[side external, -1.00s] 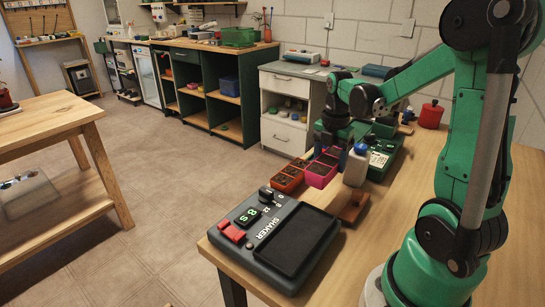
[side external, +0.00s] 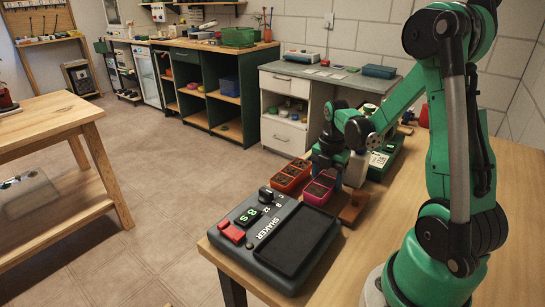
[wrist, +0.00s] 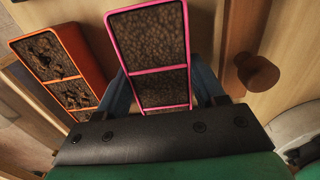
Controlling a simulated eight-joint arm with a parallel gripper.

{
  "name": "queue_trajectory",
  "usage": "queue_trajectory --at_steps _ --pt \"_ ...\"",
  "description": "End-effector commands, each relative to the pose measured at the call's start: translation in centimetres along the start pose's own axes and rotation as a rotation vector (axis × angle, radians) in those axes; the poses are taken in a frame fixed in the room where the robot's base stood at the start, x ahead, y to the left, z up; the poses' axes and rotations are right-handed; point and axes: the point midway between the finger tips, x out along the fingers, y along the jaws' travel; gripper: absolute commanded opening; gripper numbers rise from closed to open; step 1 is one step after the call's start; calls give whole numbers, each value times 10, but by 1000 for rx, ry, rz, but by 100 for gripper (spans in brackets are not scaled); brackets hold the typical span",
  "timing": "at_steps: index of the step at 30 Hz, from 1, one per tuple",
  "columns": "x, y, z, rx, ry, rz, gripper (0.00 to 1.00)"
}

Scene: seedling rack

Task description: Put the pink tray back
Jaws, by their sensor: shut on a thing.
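The pink tray (side external: 319,188), with brown soil in its cells, is near the far edge of the shaker in the side view. In the wrist view the pink tray (wrist: 150,72) runs away from me between my two fingers. My gripper (side external: 327,168) is shut on its near end; in the wrist view my gripper (wrist: 165,92) has a finger on each side. I cannot tell whether the tray touches the table. The orange tray (side external: 290,176) lies beside it on the left, apart from it, and also shows in the wrist view (wrist: 62,68).
The shaker (side external: 278,240), with a dark plate and a display, sits at the table's front left. A brown wooden piece (side external: 352,208) with a knob (wrist: 256,73) is right of the pink tray. A white bottle (side external: 356,170) stands close behind. The table's right side is clear.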

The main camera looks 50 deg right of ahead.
Motion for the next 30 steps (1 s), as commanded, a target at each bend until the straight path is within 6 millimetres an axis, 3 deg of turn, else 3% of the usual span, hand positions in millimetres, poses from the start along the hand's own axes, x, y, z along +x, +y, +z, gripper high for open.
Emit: queue_trajectory --at_steps 18,19,22,30 --pt "12 0 0 0 0 0 0" --pt "12 0 0 0 0 0 68" --pt "12 0 0 0 0 0 97" --pt "11 0 0 0 0 0 99"
